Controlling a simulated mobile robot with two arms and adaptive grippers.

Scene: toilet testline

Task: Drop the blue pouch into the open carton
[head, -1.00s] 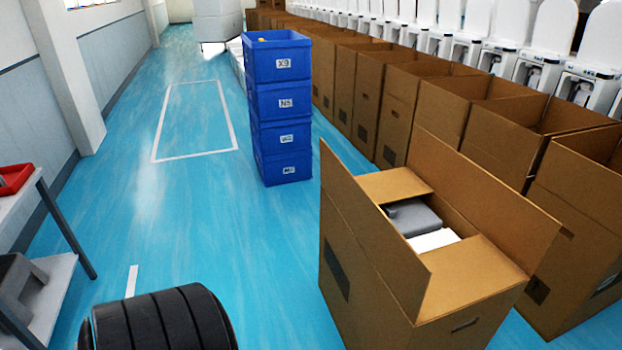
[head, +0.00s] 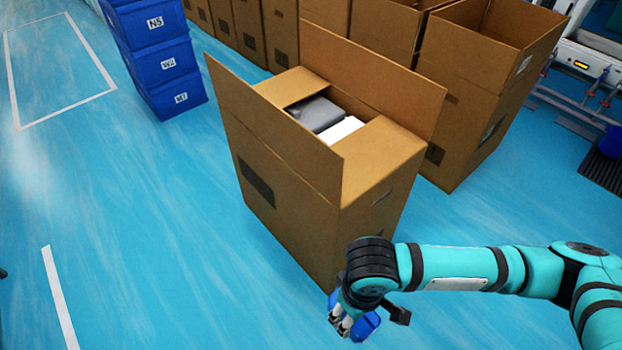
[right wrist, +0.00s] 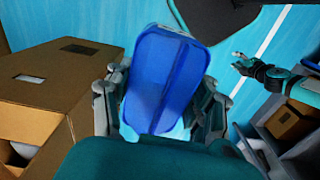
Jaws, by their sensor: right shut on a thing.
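The open carton (head: 385,160) is brown, with its flaps raised, and stands on the floor at the centre of the head view. Inside it lie a grey item (head: 318,114) and a white item (head: 342,130). My right gripper (head: 343,326) is shut on the blue pouch (head: 367,326), low in front of the carton and outside it. In the right wrist view the pouch (right wrist: 160,80) sits between the two fingers. My left gripper (right wrist: 240,63) shows small in the right wrist view, its fingers seemingly apart and empty.
More open brown cartons (head: 480,90) stand in a row behind. A stack of blue crates (head: 165,65) stands at the upper left. The blue floor left of the carton is clear.

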